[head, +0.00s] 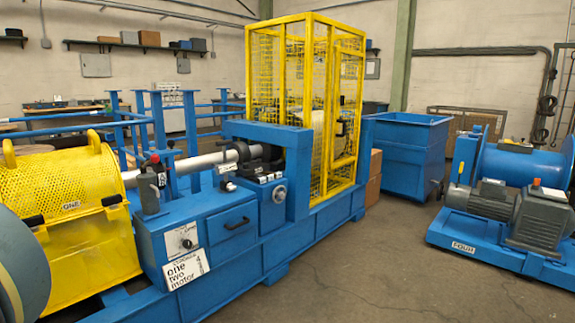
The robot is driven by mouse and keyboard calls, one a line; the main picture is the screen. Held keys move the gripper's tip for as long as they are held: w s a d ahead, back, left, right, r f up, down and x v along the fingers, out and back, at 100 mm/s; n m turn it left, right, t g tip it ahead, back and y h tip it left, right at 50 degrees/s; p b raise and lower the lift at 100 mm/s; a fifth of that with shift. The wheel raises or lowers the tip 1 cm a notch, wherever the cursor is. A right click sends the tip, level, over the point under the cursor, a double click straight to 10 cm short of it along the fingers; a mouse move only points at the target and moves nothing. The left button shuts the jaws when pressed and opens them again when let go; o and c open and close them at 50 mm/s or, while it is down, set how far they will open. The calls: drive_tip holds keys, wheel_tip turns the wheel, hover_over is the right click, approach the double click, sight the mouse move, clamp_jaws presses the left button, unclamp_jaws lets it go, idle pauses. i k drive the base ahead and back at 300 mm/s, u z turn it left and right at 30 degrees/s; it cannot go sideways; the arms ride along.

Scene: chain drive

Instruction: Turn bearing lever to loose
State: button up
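A blue machine (232,221) runs from the left foreground to the middle of the head view. A grey shaft (192,163) runs from a yellow perforated guard to a dark round housing (262,160), which may be the bearing. My gripper is not in view.
The yellow guard (62,172) is at the left and a yellow mesh cage (285,75) stands behind the machine. A blue bin (407,150) and a blue motor unit (505,215) are at the right. The concrete floor (390,260) in front is clear.

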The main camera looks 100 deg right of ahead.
sight(244, 164)
drive_tip(key=z, duration=3.55)
drive_tip(key=i, duration=0.45)
drive_tip(key=z, duration=0.8)
drive_tip(key=i, duration=1.1)
drive_tip(key=u, duration=0.3)
drive_tip(key=i, duration=1.1)
drive_tip(key=u, duration=0.65)
